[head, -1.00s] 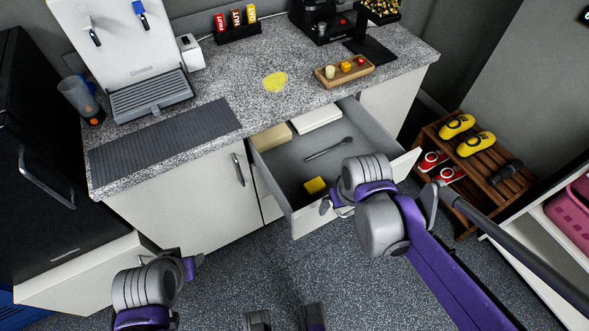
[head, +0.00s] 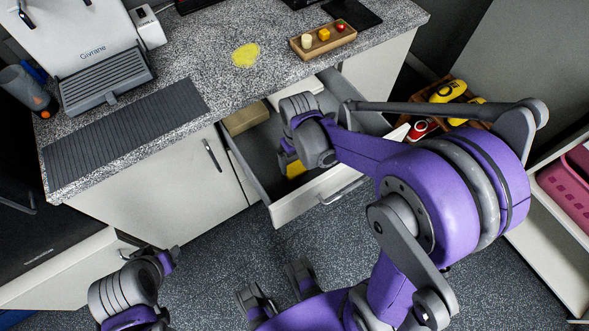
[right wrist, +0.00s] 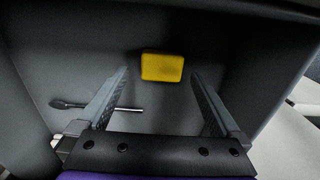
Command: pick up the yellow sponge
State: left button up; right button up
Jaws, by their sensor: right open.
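The yellow sponge (head: 295,169) lies on the floor of the open drawer (head: 283,213), near its front. In the head view my right gripper (head: 288,153) is over the drawer and partly covers the sponge. In the right wrist view the sponge (right wrist: 162,67) shows whole as a yellow block, lined up with the gap between my two open fingers, near their tips. The fingers do not visibly touch it. My left gripper (head: 168,260) hangs at the lower left, away from the drawer; its jaws are too unclear to judge.
A dark spoon (right wrist: 95,106) lies in the drawer, left of the sponge in the right wrist view. A tan box (head: 246,117) sits at the drawer's left. On the counter above are a yellow patch (head: 246,55) and a wooden tray (head: 326,42). A shoe rack stands behind my right arm.

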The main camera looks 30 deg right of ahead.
aim_at(295, 168)
jog(key=f, duration=0.5)
jog(key=shift+w+a+f+b, duration=0.2)
jog(key=shift+w+f+b, duration=0.1)
jog(key=shift+f+b, duration=0.1)
jog(key=shift+c, duration=0.2)
jog(key=c, duration=1.1)
notch_tip(295, 168, up, 10)
jog(key=shift+r+p, duration=0.1)
jog(key=shift+p, duration=0.75)
